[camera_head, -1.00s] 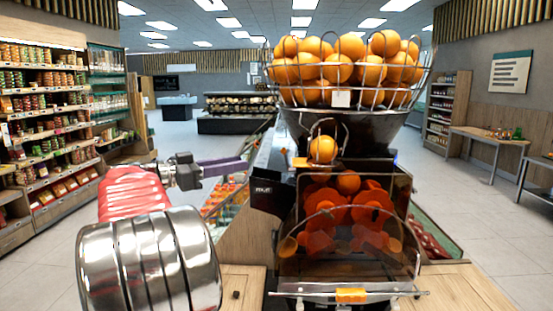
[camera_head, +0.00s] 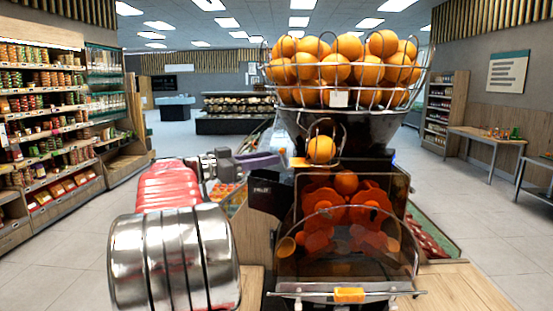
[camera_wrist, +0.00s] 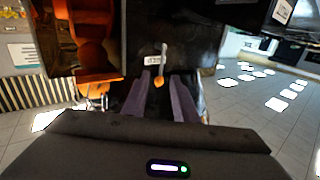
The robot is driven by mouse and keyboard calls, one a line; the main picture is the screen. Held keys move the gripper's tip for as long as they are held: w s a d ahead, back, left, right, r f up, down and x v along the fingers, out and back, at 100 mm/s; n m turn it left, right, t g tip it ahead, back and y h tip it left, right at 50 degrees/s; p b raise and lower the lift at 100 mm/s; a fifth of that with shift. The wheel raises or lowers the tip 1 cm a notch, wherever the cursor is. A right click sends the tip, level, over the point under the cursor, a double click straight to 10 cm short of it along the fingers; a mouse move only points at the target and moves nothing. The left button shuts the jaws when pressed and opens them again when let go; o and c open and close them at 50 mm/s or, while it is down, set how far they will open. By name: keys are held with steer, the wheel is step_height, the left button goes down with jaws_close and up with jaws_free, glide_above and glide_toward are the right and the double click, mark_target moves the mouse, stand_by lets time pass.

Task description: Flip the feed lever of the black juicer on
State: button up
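The black juicer (camera_head: 265,190) stands in the centre of the head view, with a wire basket of oranges on top and a clear front cover. In the wrist view a small lever (camera_wrist: 163,55) with a metal stem and an orange knob sits on the juicer's dark side, beside a small white label. My gripper (camera_wrist: 162,79) has its two purple fingers apart, one on each side of the orange knob; I cannot tell whether either touches it. In the head view my gripper (camera_head: 280,157) is at the juicer's upper left side, and the lever cannot be made out there.
A black box-shaped part (camera_head: 268,192) juts from the juicer's left side, just below my gripper. A wooden counter (camera_head: 465,285) lies under the juicer. Stocked shelves (camera_head: 45,125) stand at the left, with open floor between.

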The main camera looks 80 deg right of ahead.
steer(key=shift+x, duration=1.95)
steer(key=shift+w, duration=0.1)
steer(key=c, duration=0.6)
jaws_close()
